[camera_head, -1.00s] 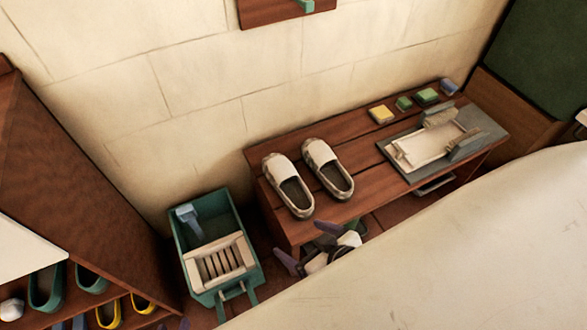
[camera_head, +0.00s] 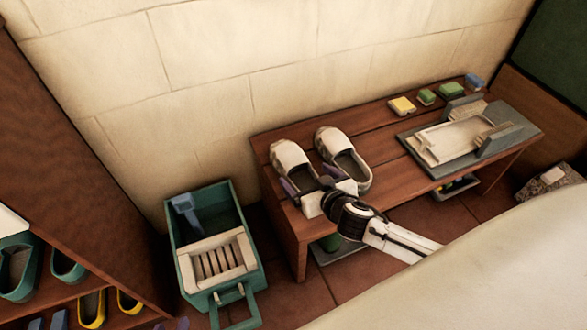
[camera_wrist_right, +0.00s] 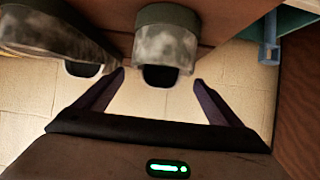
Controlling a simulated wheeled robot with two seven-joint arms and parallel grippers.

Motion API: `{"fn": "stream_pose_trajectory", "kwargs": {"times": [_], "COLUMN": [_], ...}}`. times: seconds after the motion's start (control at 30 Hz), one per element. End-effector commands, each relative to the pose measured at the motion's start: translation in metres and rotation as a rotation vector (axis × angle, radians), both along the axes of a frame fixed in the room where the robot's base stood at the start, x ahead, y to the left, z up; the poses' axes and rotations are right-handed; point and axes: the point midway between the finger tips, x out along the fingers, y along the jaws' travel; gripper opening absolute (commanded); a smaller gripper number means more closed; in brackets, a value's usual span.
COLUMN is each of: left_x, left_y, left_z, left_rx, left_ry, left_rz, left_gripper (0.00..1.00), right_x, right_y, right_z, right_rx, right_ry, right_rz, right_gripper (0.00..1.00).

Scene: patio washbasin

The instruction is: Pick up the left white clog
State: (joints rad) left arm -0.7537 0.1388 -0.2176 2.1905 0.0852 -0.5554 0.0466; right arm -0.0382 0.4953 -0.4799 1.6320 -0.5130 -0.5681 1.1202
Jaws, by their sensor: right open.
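The left white clog (camera_head: 290,157) stands on the wooden bench (camera_head: 385,143), with the right white clog (camera_head: 338,146) beside it. My right gripper (camera_head: 307,186) is at the near end of the left clog and hides part of it. In the right wrist view, the purple fingers of my right gripper (camera_wrist_right: 159,79) are open, with the end of the left clog (camera_wrist_right: 165,48) between their tips. The right clog (camera_wrist_right: 55,42) is just outside one finger there. Only a small purple tip, probably of my left gripper (camera_head: 176,324), shows at the bottom edge.
A green tub (camera_head: 180,262) with a slatted washboard (camera_head: 216,262) stands left of the bench. A grey tray (camera_head: 492,140), a yellow sponge (camera_head: 402,105) and green blocks are on the bench's right. A shoe shelf (camera_head: 75,190) is at far left.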

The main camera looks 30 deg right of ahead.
Motion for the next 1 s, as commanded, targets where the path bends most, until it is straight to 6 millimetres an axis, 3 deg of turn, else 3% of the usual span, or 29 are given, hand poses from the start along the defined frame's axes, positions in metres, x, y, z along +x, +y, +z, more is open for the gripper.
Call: {"fn": "stream_pose_trajectory", "kwargs": {"times": [0.3,0.6,0.9,1.0], "left_x": [0.008,0.008,0.008,0.008], "left_y": [-0.01,-0.011,-0.011,-0.011], "left_z": [-0.012,-0.012,-0.012,-0.012], "left_rx": [0.004,0.004,0.004,0.004], "left_ry": [0.037,0.044,0.044,0.043], "left_rz": [-0.04,-0.045,-0.044,-0.044], "left_gripper": [0.31,0.31,0.31,0.31], "right_x": [0.039,0.043,0.043,0.044], "right_y": [0.0,0.001,0.001,0.001], "right_z": [-0.016,-0.017,-0.017,-0.016], "right_rx": [-0.001,0.0,0.0,0.0], "right_ry": [-0.001,0.0,0.0,-0.002], "right_rz": [-0.001,0.0,0.0,0.001], "right_gripper": [0.89,0.89,0.4,0.4]}}
